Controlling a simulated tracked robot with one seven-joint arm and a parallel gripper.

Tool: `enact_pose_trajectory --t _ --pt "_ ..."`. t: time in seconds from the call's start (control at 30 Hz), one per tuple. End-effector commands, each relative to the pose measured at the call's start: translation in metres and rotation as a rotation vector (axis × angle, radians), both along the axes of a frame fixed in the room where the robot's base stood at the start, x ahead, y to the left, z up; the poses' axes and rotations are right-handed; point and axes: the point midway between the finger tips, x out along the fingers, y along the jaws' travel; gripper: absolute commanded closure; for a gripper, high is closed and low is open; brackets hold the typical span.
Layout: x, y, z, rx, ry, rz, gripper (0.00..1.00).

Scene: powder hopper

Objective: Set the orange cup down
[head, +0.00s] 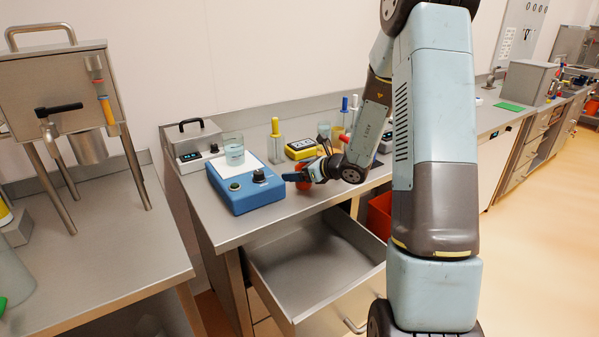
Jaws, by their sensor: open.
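The orange cup (303,184) is small in the head view and stands on the steel bench, just right of the blue stirrer device. Much of it is hidden behind my gripper (296,177).
The blue device (240,190) carries a glass beaker (233,150). Behind are a bottle with a yellow top (276,142) and a yellow meter (301,149). An open drawer (315,262) juts out below the bench edge. A steel hopper (60,85) stands left.

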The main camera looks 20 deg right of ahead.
Motion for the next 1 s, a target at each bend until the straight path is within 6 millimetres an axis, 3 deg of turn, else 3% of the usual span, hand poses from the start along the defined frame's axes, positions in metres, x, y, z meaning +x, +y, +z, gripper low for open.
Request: enact_pose_trajectory --t 0.7,0.87,1.0 --pt "-0.077 -0.068 0.043 -0.001 -0.001 -0.004 0.11" --pt "-0.084 -0.07 0.048 -0.006 -0.004 0.008 0.11" --pt "-0.096 -0.053 0.063 -0.073 -0.038 0.099 0.11"
